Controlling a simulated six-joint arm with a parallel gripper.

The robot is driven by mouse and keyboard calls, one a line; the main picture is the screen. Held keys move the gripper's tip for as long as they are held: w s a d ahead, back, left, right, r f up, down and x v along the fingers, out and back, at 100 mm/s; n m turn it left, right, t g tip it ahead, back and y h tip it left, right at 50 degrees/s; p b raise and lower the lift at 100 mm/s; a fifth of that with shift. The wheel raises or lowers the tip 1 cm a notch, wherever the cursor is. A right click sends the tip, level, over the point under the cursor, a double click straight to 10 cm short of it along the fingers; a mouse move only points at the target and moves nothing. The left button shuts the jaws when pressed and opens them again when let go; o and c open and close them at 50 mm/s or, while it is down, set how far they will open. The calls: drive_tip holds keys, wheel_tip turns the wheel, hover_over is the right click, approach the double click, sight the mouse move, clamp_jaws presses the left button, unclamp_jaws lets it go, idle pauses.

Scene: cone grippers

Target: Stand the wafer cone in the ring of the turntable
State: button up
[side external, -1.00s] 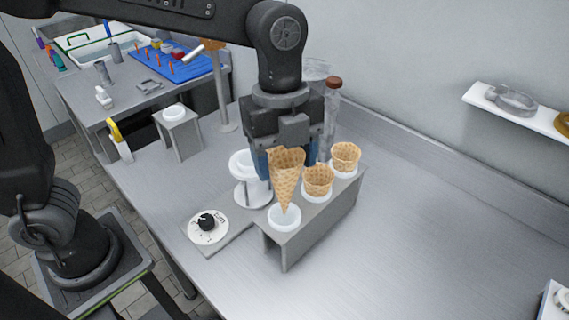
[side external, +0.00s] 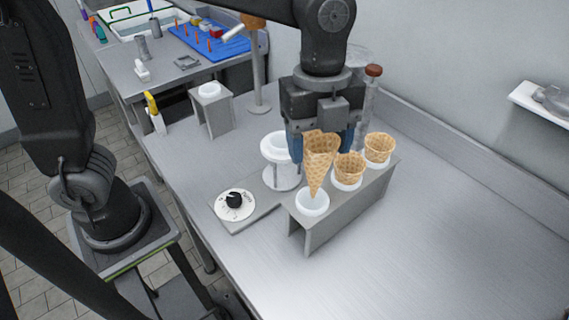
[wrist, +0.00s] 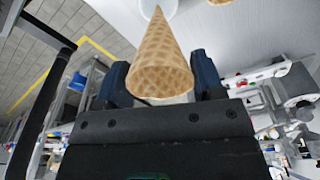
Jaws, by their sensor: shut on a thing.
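The tall wafer cone (side external: 320,150) is upright, tip down, in my gripper (side external: 321,158). In the side view its tip shows at the front white ring (side external: 312,204) of the grey rack; I cannot tell whether it rests in it. In the wrist view the cone (wrist: 162,65) sits between the two dark blue fingers of my gripper (wrist: 160,80), its tip toward a white ring (wrist: 158,8). What looks like the turntable, a white stand with a ring (side external: 279,146) on top, stands left of the rack, partly hidden behind my gripper. Its ring looks empty.
Two shorter wafer cones (side external: 349,166) (side external: 378,148) stand in the other rack rings. A dial with a black knob (side external: 234,200) lies left of the rack. A small grey stand (side external: 212,115) and a tall post (side external: 258,75) are behind. The table's right side is clear.

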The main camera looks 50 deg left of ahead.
drive_tip(key=shift+r, duration=0.1)
drive_tip(key=r, duration=0.8)
drive_tip(key=shift+w+a+r, duration=0.1)
drive_tip(key=shift+a+r, duration=0.1)
drive_tip(key=shift+r, duration=0.1)
drive_tip(key=w+a+n, duration=0.2)
drive_tip(key=w+a, duration=0.1)
drive_tip(key=a, duration=0.4)
drive_tip(key=w+a+n, duration=0.2)
drive_tip(key=a+n, duration=0.1)
drive_tip(key=a, duration=0.5)
drive_tip(key=shift+t, duration=0.3)
drive_tip(key=f, duration=0.5)
drive_tip(key=shift+d+f, duration=0.15)
drive_tip(key=shift+d, duration=0.05)
drive_tip(key=shift+f, duration=0.1)
drive_tip(key=shift+f, duration=1.9)
